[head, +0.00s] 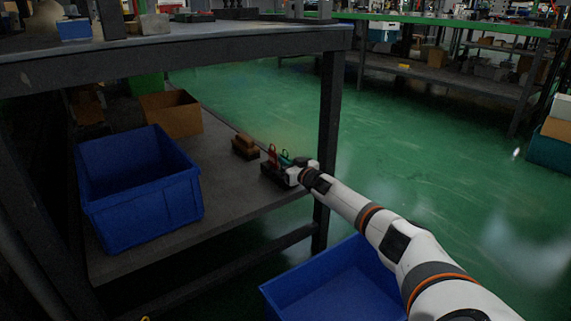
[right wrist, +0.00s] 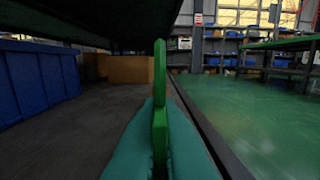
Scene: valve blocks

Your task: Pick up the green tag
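The green tag (right wrist: 160,105) stands upright, seen edge-on, in the middle of the right wrist view. My right gripper (right wrist: 160,140) has its teal fingers close together on both sides of the tag's lower part, shut on it. In the head view my right gripper (head: 287,162) is at the right edge of the lower shelf, beside a dark block with a red tag (head: 272,156). The green tag cannot be told apart from the teal fingers there. My left gripper is not in view.
The lower shelf (head: 235,204) holds a blue bin (head: 140,190), a cardboard box (head: 171,114) and a brown-topped block (head: 244,146). A table leg (head: 329,130) stands close behind my right gripper, and the tabletop hangs above. Another blue bin (head: 320,290) is below.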

